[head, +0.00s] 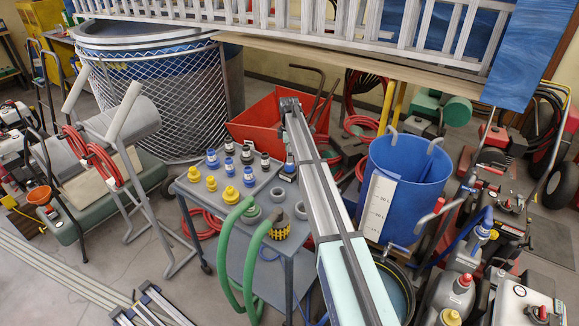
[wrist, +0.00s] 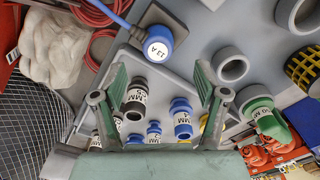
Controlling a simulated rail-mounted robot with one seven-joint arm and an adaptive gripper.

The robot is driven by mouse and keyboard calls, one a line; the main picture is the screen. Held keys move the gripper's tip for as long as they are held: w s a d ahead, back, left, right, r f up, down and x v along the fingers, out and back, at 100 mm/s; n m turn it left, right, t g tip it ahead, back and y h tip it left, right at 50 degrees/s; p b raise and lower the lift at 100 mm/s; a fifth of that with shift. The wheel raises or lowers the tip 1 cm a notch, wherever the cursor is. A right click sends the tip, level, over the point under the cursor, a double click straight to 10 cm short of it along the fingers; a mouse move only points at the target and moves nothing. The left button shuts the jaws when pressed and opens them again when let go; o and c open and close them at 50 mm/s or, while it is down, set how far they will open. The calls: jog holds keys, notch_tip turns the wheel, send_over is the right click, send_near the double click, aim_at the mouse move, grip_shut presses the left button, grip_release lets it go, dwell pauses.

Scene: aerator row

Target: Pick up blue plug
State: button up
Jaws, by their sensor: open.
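A round blue plug (wrist: 158,43) with a white face marked 13 A shows in the wrist view, with a blue cable running off to the upper left. It sits against a dark grey block. A small blue thing on a dark block at the cart's far right corner in the head view looks like the same plug (head: 289,169). My gripper (wrist: 160,76) is open and empty in the wrist view. The plug lies beyond the fingertips, between their lines, and I see no contact.
The grey cart (head: 222,211) bears several blue, yellow and dark fittings; blue fittings (wrist: 182,118) show between my fingers. A grey ring (wrist: 230,65) and a green hose end (wrist: 266,120) are at right. A blue bin (head: 402,190) stands right of the cart.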

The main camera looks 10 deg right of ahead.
aim_at(289, 166)
jog(key=shift+w+d+f+p, duration=0.1)
jog(key=shift+f+p, duration=0.65)
jog(key=shift+f, duration=1.15)
jog(key=shift+w+f+p, duration=0.1)
jog(key=shift+f+p, duration=0.65)
jog(key=shift+f, duration=1.15)
jog(key=c, duration=1.3)
